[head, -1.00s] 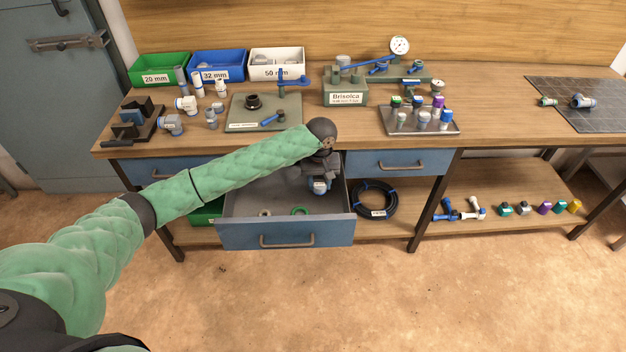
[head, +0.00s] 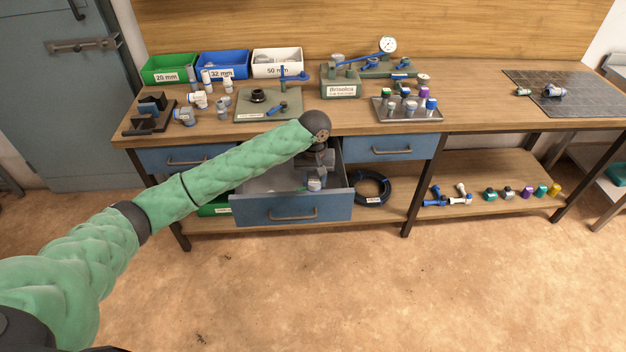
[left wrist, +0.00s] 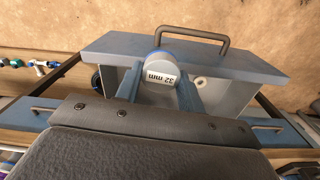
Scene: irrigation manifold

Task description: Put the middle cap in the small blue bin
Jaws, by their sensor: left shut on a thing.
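My left gripper (head: 315,178) is shut on a round, pale grey cap with a blue edge. The cap (left wrist: 159,68) bears a "32 mm" label and sits between the two blue-grey fingers in the left wrist view. In the head view the cap (head: 314,184) shows small, at the open drawer (head: 270,210) below the bench. I cannot tell whether it touches the drawer. The blue bin (head: 224,72), labelled "32 mm", stands at the back left of the bench between a green and a white bin. My right gripper is out of view.
The green bin (head: 168,75) reads "20 mm" and the white bin (head: 276,69) reads "50 mm". Loose fittings and a grey-green plate (head: 267,113) stand in front of them. A tray (head: 408,116) holds several caps. A pale ring (left wrist: 198,82) lies in the drawer.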

